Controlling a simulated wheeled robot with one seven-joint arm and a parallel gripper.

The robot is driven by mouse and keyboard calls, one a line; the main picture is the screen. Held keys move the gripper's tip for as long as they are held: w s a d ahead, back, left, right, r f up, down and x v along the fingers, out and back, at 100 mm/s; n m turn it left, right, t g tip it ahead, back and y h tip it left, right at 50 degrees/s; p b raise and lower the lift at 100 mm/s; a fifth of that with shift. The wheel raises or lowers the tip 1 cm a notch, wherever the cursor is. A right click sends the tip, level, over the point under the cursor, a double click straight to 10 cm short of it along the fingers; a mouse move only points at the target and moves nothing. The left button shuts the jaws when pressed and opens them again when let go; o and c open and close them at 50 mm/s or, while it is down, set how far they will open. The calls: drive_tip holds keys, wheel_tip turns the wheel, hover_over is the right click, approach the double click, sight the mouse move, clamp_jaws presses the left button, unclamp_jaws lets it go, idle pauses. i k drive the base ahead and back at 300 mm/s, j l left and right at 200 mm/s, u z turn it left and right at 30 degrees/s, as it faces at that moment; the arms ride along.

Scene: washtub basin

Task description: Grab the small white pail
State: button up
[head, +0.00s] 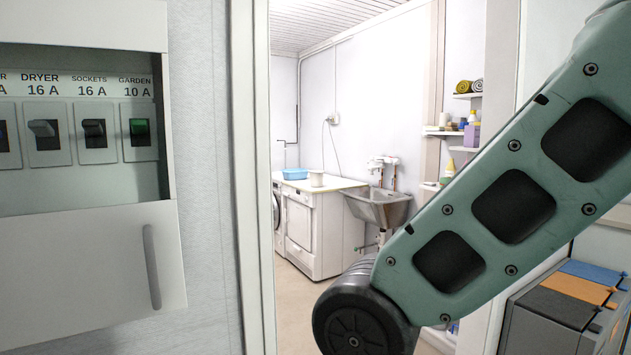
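My gripper is out of view; only a green link of my arm shows, crossing the right side of the picture, well in front of the pail.
An open switch panel (85,130) hangs on the near wall at left, beside the door frame (252,180). Free floor (300,310) shows through the doorway. Shelves with bottles and rolled towels (463,87) are at right. Grey bins with coloured lids (570,305) stand at lower right.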

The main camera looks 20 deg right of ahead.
sight(317, 176)
drive_tip(key=l+z, duration=0.15)
drive_tip(key=l, duration=0.2)
drive_tip(key=i+l+z, duration=0.1)
drive_tip(key=i+l, duration=0.25)
drive_tip(key=l, duration=0.15)
drive_tip(key=i+l, duration=0.35)
drive_tip(key=l, duration=0.15)
drive_tip(key=i+l+z, duration=0.15)
drive_tip(key=i+l, duration=0.2)
drive_tip(key=l, duration=0.15)
drive_tip(key=i+u, duration=0.15)
drive_tip(key=i, duration=0.4)
drive_tip(key=i+l+u, duration=0.15)
drive_tip(key=i, duration=0.4)
drive_tip(key=i+l+u, duration=0.15)
drive_tip(key=i, duration=0.35)
drive_tip(key=i+l+u, duration=0.2)
drive_tip(key=i, duration=1.85)
drive_tip(key=j, duration=0.1)
